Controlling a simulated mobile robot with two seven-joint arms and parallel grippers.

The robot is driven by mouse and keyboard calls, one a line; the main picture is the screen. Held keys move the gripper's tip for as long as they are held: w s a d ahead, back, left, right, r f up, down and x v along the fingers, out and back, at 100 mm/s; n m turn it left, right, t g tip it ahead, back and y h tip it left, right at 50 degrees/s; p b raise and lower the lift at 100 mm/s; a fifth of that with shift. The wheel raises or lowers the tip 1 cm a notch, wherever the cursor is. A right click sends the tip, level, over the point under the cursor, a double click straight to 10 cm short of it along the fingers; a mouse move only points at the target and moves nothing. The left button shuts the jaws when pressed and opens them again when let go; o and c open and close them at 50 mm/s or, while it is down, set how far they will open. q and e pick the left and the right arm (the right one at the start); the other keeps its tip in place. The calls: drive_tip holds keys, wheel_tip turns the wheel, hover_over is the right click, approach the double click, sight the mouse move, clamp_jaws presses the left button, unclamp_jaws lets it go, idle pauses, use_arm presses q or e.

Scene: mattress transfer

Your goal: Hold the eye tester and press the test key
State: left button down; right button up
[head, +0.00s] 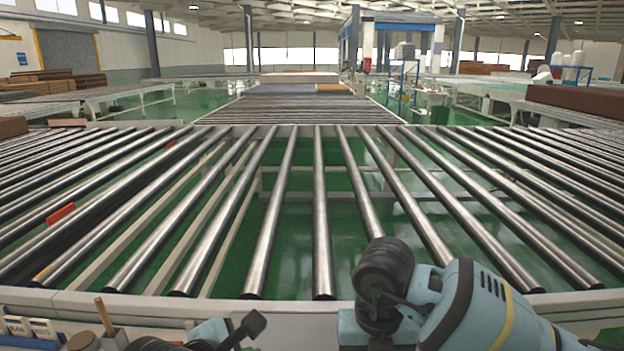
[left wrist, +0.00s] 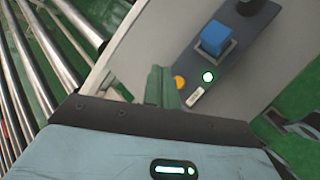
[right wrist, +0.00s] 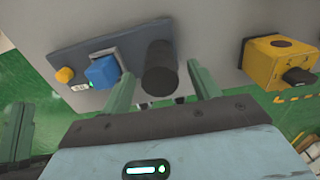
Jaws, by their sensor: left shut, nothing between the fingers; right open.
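A dark panel (right wrist: 128,48) is on a grey surface, with a blue block (right wrist: 102,72) in a grey bracket, an upright black cylinder (right wrist: 160,66), a small yellow-orange button (right wrist: 65,75), a lit green light and a white label. I cannot tell for certain which part is the eye tester or the test key. My right gripper (right wrist: 158,72) is open, its fingers on either side of the cylinder in the picture; contact is not clear. My left gripper (left wrist: 160,72) is shut and empty, close to the orange button (left wrist: 179,83); the blue block (left wrist: 215,38) is beyond it.
A yellow box with a black knob (right wrist: 278,60) is right of the panel in the right wrist view. A roller conveyor (head: 318,210) fills the head view. At its front left are a pot with a wooden stick (head: 105,318) and small boxes (head: 30,328).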

wheel_tip(320, 180, up, 11)
drive_tip(key=shift+r, duration=0.2)
idle(0.3)
